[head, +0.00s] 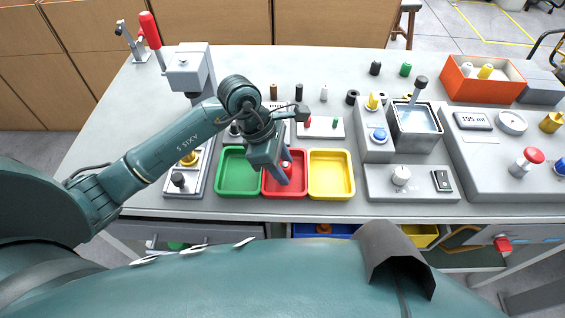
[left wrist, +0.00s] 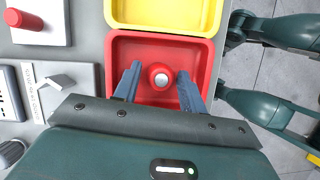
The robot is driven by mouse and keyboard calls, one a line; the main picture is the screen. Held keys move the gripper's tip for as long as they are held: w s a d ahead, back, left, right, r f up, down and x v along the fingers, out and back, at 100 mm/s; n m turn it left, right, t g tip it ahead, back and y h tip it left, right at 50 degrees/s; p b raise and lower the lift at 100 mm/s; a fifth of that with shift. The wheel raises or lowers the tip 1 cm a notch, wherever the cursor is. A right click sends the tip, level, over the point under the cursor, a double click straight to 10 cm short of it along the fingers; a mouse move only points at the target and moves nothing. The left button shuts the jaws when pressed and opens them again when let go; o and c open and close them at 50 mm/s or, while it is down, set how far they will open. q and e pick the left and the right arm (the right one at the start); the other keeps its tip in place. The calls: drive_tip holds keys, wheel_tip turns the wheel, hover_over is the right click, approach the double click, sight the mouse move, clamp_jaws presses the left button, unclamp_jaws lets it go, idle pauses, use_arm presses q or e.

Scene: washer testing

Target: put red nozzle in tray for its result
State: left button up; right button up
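The red nozzle (left wrist: 160,76) is in the red tray (left wrist: 118,50), seen from above as a round red piece with a pale centre. In the head view the red tray (head: 285,192) lies between the green and yellow trays, and the nozzle (head: 286,165) is partly hidden by my gripper. My left gripper (head: 281,177) reaches down into the red tray. In the left wrist view its fingers (left wrist: 159,72) stand on either side of the nozzle with visible gaps, so it is open. My right gripper is not in view.
The green tray (head: 238,189) and yellow tray (head: 331,193) flank the red one. A white plate (head: 325,132) with small red and green pieces lies behind. A water basin (head: 415,145) and a red-orange bin (head: 507,92) stand to the right.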

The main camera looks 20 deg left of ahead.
use_arm(q)
drive_tip(key=shift+o, duration=0.7)
drive_tip(key=shift+r, duration=0.25)
drive_tip(key=v, duration=1.1)
drive_tip(key=shift+a+r, duration=0.2)
drive_tip(key=shift+r, duration=0.15)
drive_tip(key=shift+s, duration=0.15)
